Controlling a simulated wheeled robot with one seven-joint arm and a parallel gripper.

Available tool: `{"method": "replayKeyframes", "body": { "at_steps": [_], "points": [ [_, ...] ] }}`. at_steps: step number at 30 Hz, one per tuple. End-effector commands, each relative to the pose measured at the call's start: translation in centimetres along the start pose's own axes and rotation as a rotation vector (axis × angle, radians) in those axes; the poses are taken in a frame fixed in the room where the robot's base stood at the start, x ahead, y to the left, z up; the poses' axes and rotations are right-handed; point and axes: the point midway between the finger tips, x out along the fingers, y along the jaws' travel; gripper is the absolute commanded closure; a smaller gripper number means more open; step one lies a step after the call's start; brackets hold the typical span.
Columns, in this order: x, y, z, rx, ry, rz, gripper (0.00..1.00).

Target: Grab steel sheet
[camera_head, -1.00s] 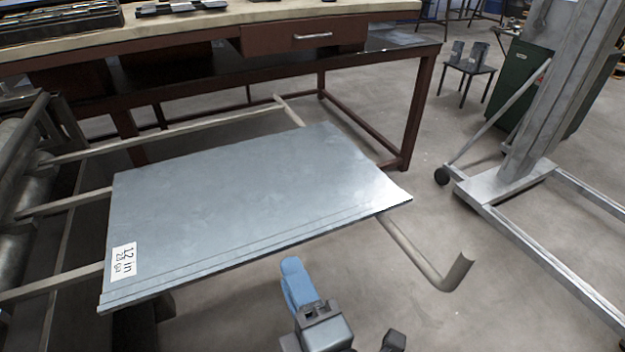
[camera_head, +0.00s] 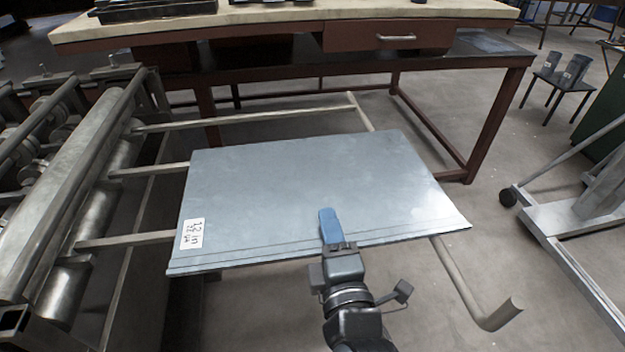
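A stack of grey steel sheets (camera_head: 310,180) lies flat on the metal rails in the middle of the view. A white label (camera_head: 192,234) reading "12 in" is on its near left corner. Near the front edge, parallel lines show the edges of several sheets. My gripper (camera_head: 329,216) has a blue finger that overlaps the sheets' front edge in the picture. Only one blue finger shows clearly, so its opening is hidden. I cannot tell whether it touches the sheets.
A roller machine (camera_head: 75,200) stands at the left, with rails (camera_head: 250,118) running from it under the sheets. A workbench (camera_head: 440,60) stands behind. A bent rail end (camera_head: 497,316) sticks out front right. A grey wheeled stand (camera_head: 575,215) is at the right.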

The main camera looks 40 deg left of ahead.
Motion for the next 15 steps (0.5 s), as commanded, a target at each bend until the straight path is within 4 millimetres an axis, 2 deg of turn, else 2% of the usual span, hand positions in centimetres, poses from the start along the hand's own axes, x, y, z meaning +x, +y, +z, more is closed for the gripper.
{"method": "replayKeyframes", "body": {
  "at_steps": [3, 13, 15],
  "points": [
    [-0.02, -0.02, 0.00, 0.000, 0.000, 0.000, 0.67],
    [-0.04, 0.00, 0.02, 0.000, 0.000, 0.001, 0.99],
    [-0.04, -0.01, 0.03, 0.000, 0.000, 0.000, 1.00]
  ]
}}
